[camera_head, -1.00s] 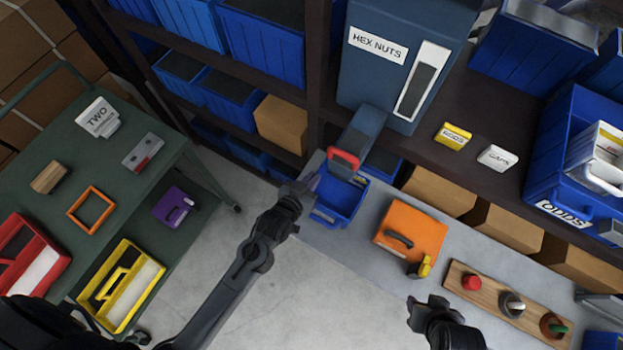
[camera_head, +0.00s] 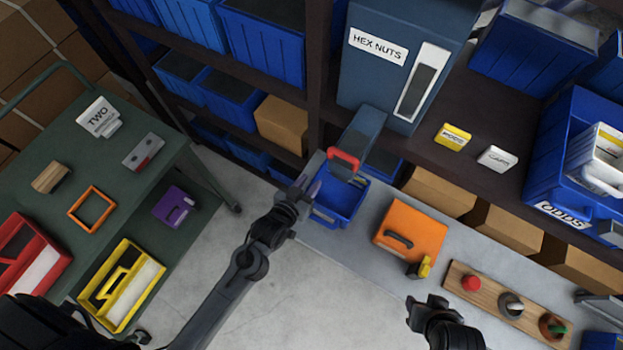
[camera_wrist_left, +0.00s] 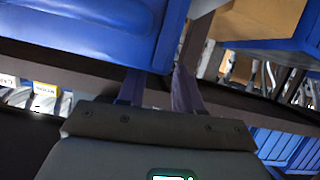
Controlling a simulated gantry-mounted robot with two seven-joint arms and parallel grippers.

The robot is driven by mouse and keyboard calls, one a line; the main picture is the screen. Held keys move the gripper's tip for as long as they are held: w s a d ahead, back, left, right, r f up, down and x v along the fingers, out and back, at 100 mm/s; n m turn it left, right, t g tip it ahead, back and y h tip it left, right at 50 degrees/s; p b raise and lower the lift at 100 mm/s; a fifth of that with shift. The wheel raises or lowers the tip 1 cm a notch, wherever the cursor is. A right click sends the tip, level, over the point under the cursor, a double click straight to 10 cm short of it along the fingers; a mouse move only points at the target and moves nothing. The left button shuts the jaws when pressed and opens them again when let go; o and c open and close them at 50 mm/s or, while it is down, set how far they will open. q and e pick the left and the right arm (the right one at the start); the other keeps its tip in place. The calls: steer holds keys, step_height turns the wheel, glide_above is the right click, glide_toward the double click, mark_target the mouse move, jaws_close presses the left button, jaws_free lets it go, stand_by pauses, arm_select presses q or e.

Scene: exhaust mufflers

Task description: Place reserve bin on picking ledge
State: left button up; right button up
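A blue bin (camera_head: 349,218) sits on the left end of the grey ledge (camera_head: 310,238), under the chute of the hex nuts hopper. I cannot tell whether it is the reserve bin. My left gripper (camera_head: 308,186) is just left of this bin, near its wall; whether they touch is unclear. In the left wrist view the left gripper (camera_wrist_left: 158,92) has its fingers apart with nothing visible between them, and a large blue surface (camera_wrist_left: 90,25) lies beyond. My right gripper (camera_head: 428,302) is in front of the ledge; its finger gap is unclear.
The hopper (camera_head: 385,85) has a red-handled chute (camera_head: 343,158). An orange case (camera_head: 418,228) and a wooden board (camera_head: 490,295) with knobs lie along the ledge. A green cart (camera_head: 60,150) stands left, with clear floor between. Blue bins (camera_head: 265,45) fill the shelves behind.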

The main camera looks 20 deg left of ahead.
arm_select(q)
steer(key=s+a+r+g, duration=0.1)
steer(key=s+a+g, duration=0.1)
steer(key=s, duration=0.4)
steer(key=s+a+r+m+g+y, duration=0.1)
steer(key=s+a+r+g, duration=0.1)
steer(key=s, duration=0.4)
steer(key=s+a+r+g, duration=0.2)
steer(key=s+a+g, duration=0.1)
steer(key=s+g, duration=0.2)
steer(key=shift+s+a+r+m+g+y, duration=0.2)
steer(key=shift+s+r+m+g+y, duration=0.15)
steer(key=shift+s, duration=0.45)
steer(key=shift+f+p, duration=0.1)
steer(key=shift+p, duration=0.2)
